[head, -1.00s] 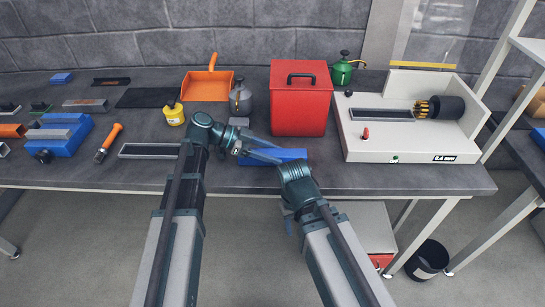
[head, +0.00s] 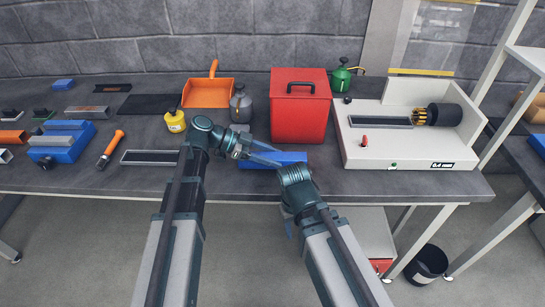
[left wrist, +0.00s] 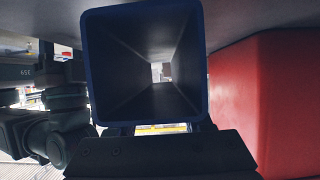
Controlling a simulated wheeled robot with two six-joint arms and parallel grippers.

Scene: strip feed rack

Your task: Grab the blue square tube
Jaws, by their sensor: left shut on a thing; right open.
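The blue square tube (head: 290,157) lies level at the bench's front, in front of the red box, partly covered by my left gripper. In the left wrist view I look straight through the hollow tube (left wrist: 204,60), with its blue rim and dark inside. My left gripper (head: 268,155) is shut on the tube. Whether the tube touches the bench top cannot be told. My right gripper (head: 288,228) hangs low in front of the bench edge, open and apart from the tube, mostly hidden by its own wrist.
The red box (head: 299,118) stands close behind the tube and also fills the right of the left wrist view. A white machine (head: 405,152) stands to the right. A shallow dark tray (head: 150,157), a grey can (head: 241,106) and a yellow pot (head: 174,122) are to the left.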

